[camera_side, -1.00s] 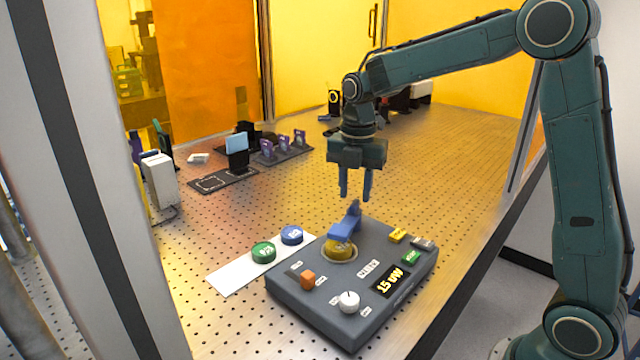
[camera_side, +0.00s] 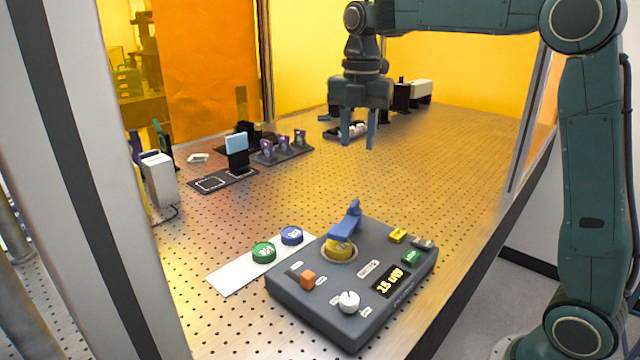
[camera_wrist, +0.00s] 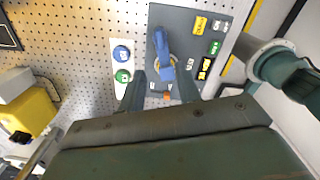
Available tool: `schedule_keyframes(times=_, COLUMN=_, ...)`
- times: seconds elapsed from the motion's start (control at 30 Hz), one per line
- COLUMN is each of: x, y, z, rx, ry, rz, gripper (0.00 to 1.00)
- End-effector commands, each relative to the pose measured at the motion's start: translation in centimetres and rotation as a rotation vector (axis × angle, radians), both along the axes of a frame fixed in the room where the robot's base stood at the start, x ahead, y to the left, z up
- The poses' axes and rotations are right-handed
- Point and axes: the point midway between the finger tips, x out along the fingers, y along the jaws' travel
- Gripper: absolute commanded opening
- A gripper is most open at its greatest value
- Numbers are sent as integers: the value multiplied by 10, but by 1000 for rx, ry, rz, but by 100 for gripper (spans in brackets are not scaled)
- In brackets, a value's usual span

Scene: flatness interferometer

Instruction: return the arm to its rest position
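My gripper (camera_side: 358,135) hangs over the perforated table, well above the dark grey control box (camera_side: 330,318). Its two fingers point down and stand apart, with nothing between them. In the wrist view my gripper (camera_wrist: 160,98) also shows its fingers spread, with the box (camera_wrist: 185,18) beyond them. The box carries a blue part (camera_side: 345,226) on a yellow round base (camera_side: 339,248), an orange switch (camera_side: 308,279), a white knob (camera_side: 349,301) and a display (camera_side: 391,283) that reads about 15 uW.
A white strip (camera_side: 232,280) with a green cap (camera_side: 263,252) and a blue cap (camera_side: 291,235) lies left of the box. A dark holder with purple parts (camera_side: 284,143) and a light blue plate (camera_side: 237,142) stand further back. Open table lies right of them.

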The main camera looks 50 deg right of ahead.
Motion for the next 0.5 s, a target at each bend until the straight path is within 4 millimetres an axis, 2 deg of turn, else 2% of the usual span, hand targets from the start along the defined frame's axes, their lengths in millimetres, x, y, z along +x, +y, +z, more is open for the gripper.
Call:
schedule_keyframes(times=0.33, x=-2, y=1, z=1, rx=0, ry=-4, rz=-16, gripper=34)
schedule_keyframes(times=0.5, x=-14, y=5, z=5, rx=-1, ry=-27, rz=-99, gripper=34)
